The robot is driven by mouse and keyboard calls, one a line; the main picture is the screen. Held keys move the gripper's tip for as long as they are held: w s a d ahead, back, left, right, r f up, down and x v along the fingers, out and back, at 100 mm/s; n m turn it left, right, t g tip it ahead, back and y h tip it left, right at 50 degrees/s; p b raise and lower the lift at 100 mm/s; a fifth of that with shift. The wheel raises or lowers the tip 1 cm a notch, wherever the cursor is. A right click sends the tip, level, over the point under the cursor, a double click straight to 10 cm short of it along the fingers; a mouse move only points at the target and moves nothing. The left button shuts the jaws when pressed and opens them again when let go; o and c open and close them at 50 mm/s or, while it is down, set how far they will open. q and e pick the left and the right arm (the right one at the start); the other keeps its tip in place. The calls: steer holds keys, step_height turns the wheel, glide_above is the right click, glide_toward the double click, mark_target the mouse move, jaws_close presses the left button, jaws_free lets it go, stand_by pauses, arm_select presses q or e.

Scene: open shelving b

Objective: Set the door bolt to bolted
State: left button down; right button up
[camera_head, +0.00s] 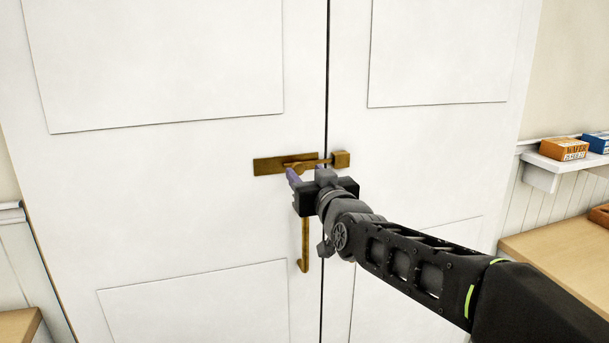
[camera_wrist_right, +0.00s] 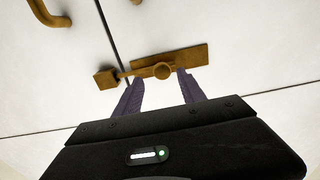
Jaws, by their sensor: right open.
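The brass door bolt has a flat plate (camera_head: 268,166) on the left door panel and a small block-shaped keeper (camera_head: 341,159) on the right one. A thin bar runs from the plate across the seam and appears to reach the keeper. In the right wrist view the plate (camera_wrist_right: 185,58), its round knob (camera_wrist_right: 163,71) and the keeper (camera_wrist_right: 105,79) show. My right gripper (camera_head: 304,172) is open at the bolt. Its fingers (camera_wrist_right: 160,76) stand either side of the knob, with gaps; contact is not visible. My left gripper is out of view.
A brass door handle (camera_head: 305,240) hangs just below the right gripper. At the right, a small white shelf (camera_head: 541,178) holds an orange box (camera_head: 563,149) and a blue box (camera_head: 597,142), above a wooden surface (camera_head: 560,245). The door face is otherwise clear.

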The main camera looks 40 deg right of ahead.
steer(key=b+v, duration=0.1)
steer(key=v, duration=0.4)
steer(key=shift+s, duration=0.3)
